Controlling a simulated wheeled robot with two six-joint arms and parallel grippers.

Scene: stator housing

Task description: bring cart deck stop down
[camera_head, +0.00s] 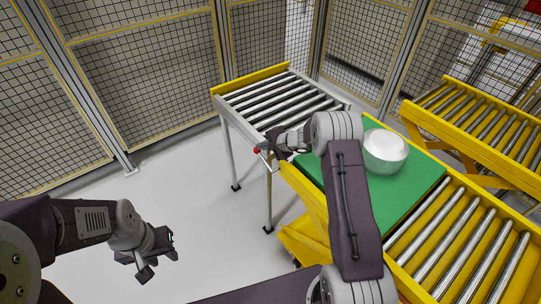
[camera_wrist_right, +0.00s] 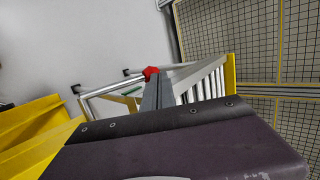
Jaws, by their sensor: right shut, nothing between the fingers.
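The deck stop appears as a red knob (camera_head: 257,151) at the end of the roller table nearest the green cart deck (camera_head: 398,209). My right gripper (camera_head: 269,152) is beside the knob, coming from the right, its fingers shut. In the right wrist view the red knob (camera_wrist_right: 150,73) shows just beyond the closed fingertips (camera_wrist_right: 154,80); I cannot tell if they touch. The stop's lever is mostly hidden by the fingers. My left gripper (camera_head: 160,262) is open and empty above the floor at lower left.
A white, round housing (camera_head: 385,150) sits on the green deck. The grey roller table (camera_head: 280,98) adjoins the deck's far side, and yellow roller conveyors (camera_head: 468,235) lie to the right. Mesh fencing (camera_head: 140,70) stands behind. The floor at left is clear.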

